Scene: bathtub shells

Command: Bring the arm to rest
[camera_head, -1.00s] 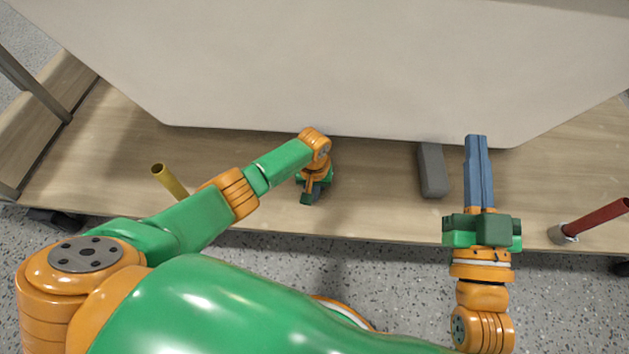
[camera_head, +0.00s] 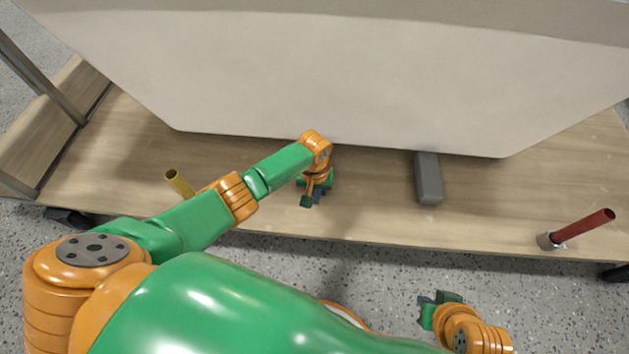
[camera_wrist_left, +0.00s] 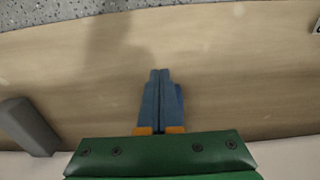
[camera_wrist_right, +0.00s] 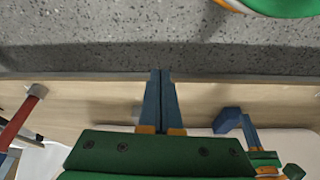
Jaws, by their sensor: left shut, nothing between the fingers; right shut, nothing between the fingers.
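My left gripper (camera_head: 318,194) hangs low over the wooden board (camera_head: 370,215), below the tub shell's edge, at the end of the green and orange arm. In the left wrist view its blue fingers (camera_wrist_left: 160,75) are shut together with nothing between them. My right gripper (camera_head: 438,308) is at the lower right, over the speckled floor in front of the board. Its fingers are mostly hidden in the head view. In the right wrist view the blue fingers (camera_wrist_right: 160,75) are shut and empty. Neither gripper holds anything.
The large pale tub shell (camera_head: 330,75) fills the back. A grey block (camera_head: 429,180) stands on the board near its edge. A yellow post (camera_head: 179,183) is at the left and a red post (camera_head: 585,228) at the right. The floor (camera_head: 560,310) at the lower right is clear.

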